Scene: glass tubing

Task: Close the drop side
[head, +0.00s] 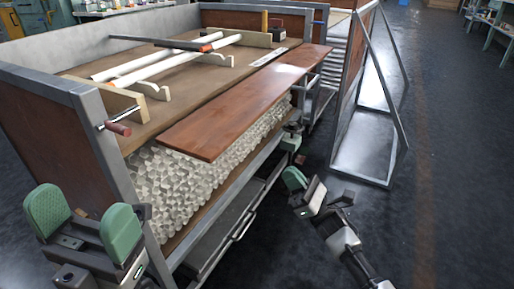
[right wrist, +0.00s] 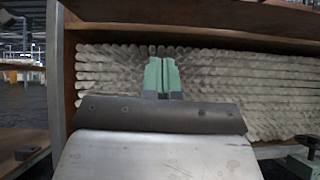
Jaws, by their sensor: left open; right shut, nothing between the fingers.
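The drop side, a reddish-brown wooden panel (head: 245,105), lies out nearly flat along the long side of the grey-framed bench, above the stacked glass tubing (head: 190,185). My left gripper (head: 83,221) is open and empty at the near-left corner post, apart from the panel. My right gripper (head: 293,180) is shut and empty, outside the bench's long side and lower than the panel. Its closed green fingers (right wrist: 161,76) point at the tube ends in the right wrist view. A red-handled latch (head: 118,128) sits on the near post.
White tubes (head: 150,65) rest on wooden supports on the bench top. A metal frame (head: 365,150) stands to the right. The floor (head: 460,190) beyond is clear.

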